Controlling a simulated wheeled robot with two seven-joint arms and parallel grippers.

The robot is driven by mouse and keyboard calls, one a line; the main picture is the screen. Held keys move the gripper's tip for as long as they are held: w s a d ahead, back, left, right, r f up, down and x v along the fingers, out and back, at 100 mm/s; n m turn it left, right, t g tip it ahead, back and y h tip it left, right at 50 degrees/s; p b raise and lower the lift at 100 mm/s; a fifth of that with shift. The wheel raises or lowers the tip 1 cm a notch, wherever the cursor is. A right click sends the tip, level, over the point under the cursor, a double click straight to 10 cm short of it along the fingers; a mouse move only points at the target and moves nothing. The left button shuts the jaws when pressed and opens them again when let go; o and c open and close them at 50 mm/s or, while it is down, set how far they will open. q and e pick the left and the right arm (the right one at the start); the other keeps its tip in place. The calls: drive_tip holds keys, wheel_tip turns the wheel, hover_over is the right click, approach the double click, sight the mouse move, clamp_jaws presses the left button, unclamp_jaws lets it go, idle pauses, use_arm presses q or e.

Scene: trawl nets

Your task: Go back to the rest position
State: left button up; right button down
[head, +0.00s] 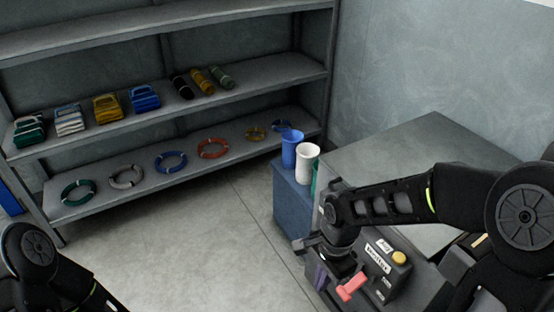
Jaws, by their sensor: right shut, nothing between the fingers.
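My right arm reaches in from the right, and its wrist bends down to my right gripper (342,272). The gripper is shut and empty, just above a red lever-like part (353,287). I cannot tell whether it touches that part. It is beside a dark control box (386,275) with a yellow button (399,257) and a white label. The fingertips are small and partly hidden. Part of my left arm shows in the lower left corner, and its gripper is out of the picture.
A grey shelf unit (215,148) holds coloured rings and folded bundles. A grey bench (415,150) lies under my right arm. The floor (190,245) in the middle is clear.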

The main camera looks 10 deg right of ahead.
drive_tip(key=w+a+f+n+t+y, duration=0.1)
drive_tip(key=w+a+n+t, duration=0.2)
drive_tip(key=w+a+n, duration=0.3)
drive_tip(key=s+a+f+n+t+y+p, duration=0.1)
drive_tip(key=s+a+f+n+p, duration=0.1)
drive_tip(key=a+f+n+p, duration=0.25)
drive_tip(key=s+a+f+n+g+p, duration=0.1)
drive_tip(key=s+f+p, duration=0.1)
drive_tip(key=s+f, duration=0.2)
drive_tip(key=s+a+f+n+g+y+p, duration=0.1)
drive_tip(key=s+f, duration=0.3)
drive_tip(key=s, duration=0.6)
drive_tip(key=shift+a+g+p, duration=0.25)
drive_tip(key=shift+g+p, duration=0.15)
drive_tip(key=shift+p, duration=0.05)
drive_tip(key=shift+d, duration=0.1)
